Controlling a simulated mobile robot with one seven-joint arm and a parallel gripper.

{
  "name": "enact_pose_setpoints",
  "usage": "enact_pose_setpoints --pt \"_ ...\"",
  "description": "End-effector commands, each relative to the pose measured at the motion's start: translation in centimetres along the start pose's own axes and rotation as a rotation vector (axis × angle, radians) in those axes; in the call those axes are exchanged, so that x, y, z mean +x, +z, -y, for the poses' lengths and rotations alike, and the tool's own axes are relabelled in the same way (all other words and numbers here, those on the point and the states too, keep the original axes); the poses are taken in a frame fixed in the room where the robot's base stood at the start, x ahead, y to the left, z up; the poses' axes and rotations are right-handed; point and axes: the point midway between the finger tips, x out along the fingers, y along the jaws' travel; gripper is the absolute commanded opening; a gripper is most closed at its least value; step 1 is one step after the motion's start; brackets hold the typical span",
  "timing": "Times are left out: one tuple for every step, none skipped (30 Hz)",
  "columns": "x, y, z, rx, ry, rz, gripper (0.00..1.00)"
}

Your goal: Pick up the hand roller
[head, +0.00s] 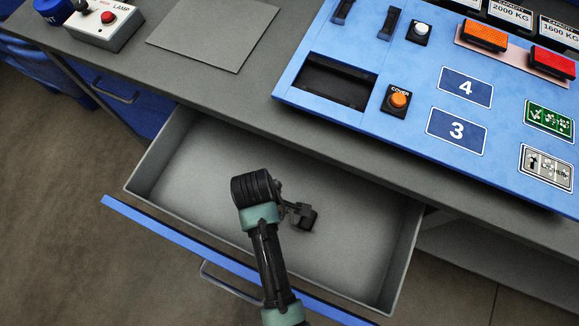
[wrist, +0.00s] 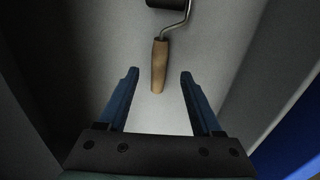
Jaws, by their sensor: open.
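The hand roller (wrist: 160,65) lies on the drawer floor in the wrist view, with its wooden handle pointing toward me, a bent metal rod and a dark roller cut off by the top edge. My gripper (wrist: 159,75) is open, with one blue finger on each side of the handle's near end. The fingers appear apart from the handle; their height above the floor is hard to tell. In the head view my arm reaches over the open grey drawer (head: 185,155), and the roller cannot be made out there.
The drawer walls rise around my gripper. The drawer's blue front (head: 185,236) is on the near side. Above the drawer is a grey worktop (head: 255,95) with a blue control panel (head: 405,130) at right and a lamp button box (head: 104,22) at left.

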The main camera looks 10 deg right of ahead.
Motion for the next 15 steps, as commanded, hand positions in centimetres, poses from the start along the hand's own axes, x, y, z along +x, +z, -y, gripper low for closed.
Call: enact_pose_setpoints --pt "0.3 0.0 0.0 0.001 0.0 0.0 0.66" --pt "0.4 0.0 0.0 0.001 0.0 0.0 0.66" --pt "0.7 -0.1 0.0 0.001 0.0 0.0 0.66" --pt "0.9 -0.2 0.0 0.0 0.0 0.0 0.66" --pt "1.3 -0.3 0.0 0.0 0.0 0.0 0.66" --pt "1.8 -0.5 -0.1 0.0 0.0 0.0 0.66" --pt "2.2 -0.6 -0.1 0.0 0.0 0.0 0.66" --pt "2.7 -0.7 -0.1 0.0 0.0 0.0 0.66" --pt "3.2 -0.8 -0.1 0.0 -0.001 0.001 0.66" --pt "3.6 -1.0 -0.1 0.001 0.0 0.0 0.66" --pt "4.1 -0.9 -0.1 0.002 0.0 0.0 0.66" --pt "4.6 -0.9 -0.1 0.002 -0.001 0.001 0.66" --pt "4.8 -0.9 -0.1 0.002 0.001 -0.001 0.66" --pt "5.1 -0.9 -0.1 0.002 0.0 0.0 0.66" --pt "5.3 -0.9 -0.1 0.002 0.0 0.0 0.66"
